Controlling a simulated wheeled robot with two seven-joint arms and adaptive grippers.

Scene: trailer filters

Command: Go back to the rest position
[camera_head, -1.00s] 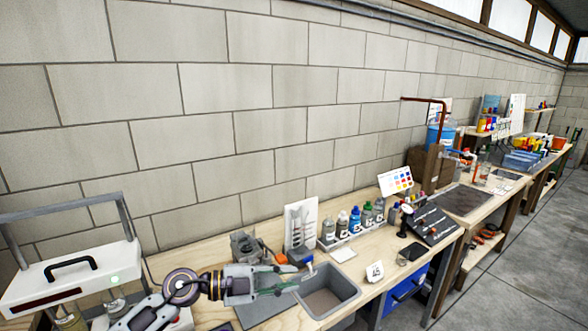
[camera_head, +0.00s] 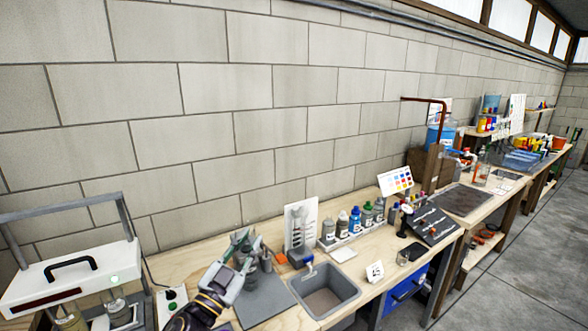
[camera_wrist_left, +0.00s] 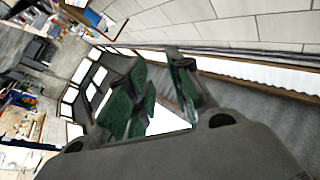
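My left gripper (camera_head: 242,246) is in the lower left of the head view, over the workbench and left of the grey sink basin. Its fingers point up. In the left wrist view, its green-padded fingers (camera_wrist_left: 160,95) stand apart with nothing between them, and the wall, windows and ceiling edge show beyond. My right gripper is in neither view.
The wooden bench (camera_head: 185,262) runs along the block wall. A grey sink basin (camera_head: 325,291), a row of bottles (camera_head: 355,220) and a dark tool board (camera_head: 433,225) stand on it. A white machine with a handle (camera_head: 68,275) is at the left. Floor (camera_head: 520,260) at the right is clear.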

